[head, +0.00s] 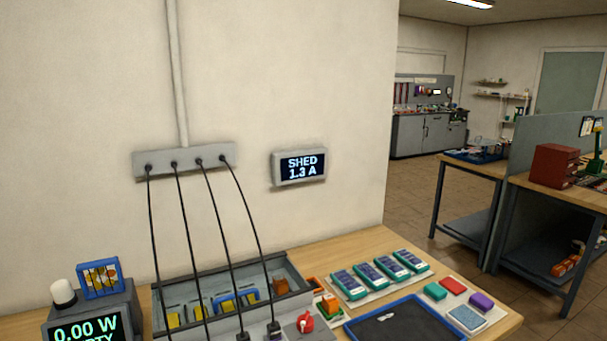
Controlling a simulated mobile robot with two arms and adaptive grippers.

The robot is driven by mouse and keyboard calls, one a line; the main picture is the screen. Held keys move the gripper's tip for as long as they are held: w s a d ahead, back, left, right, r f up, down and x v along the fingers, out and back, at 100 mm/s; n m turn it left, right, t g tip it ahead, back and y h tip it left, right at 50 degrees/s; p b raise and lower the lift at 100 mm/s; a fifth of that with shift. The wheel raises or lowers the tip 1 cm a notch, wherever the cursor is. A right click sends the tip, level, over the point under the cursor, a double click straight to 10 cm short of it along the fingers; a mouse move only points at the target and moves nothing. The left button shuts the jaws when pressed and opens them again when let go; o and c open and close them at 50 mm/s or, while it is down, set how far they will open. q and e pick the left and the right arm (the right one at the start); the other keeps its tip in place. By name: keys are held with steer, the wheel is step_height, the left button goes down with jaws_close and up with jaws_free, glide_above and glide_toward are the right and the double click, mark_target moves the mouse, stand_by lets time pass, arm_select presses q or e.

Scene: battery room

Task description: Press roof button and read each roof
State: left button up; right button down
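A small wall display (300,167) in a grey frame reads "SHED 1.3 A". I cannot make out a thing marked as a roof button. A red knob (306,322) sits on a grey box at the bottom edge, right of the cable plugs. Neither of my grippers is in view.
Several black cables (187,220) hang from a grey wall strip (184,160) to the bench. A grey bin (290,265) holds yellow, blue and orange pieces. Dark panels (380,272), a blue-rimmed tray (352,329) and coloured blocks (453,286) cover the wooden bench (349,246).

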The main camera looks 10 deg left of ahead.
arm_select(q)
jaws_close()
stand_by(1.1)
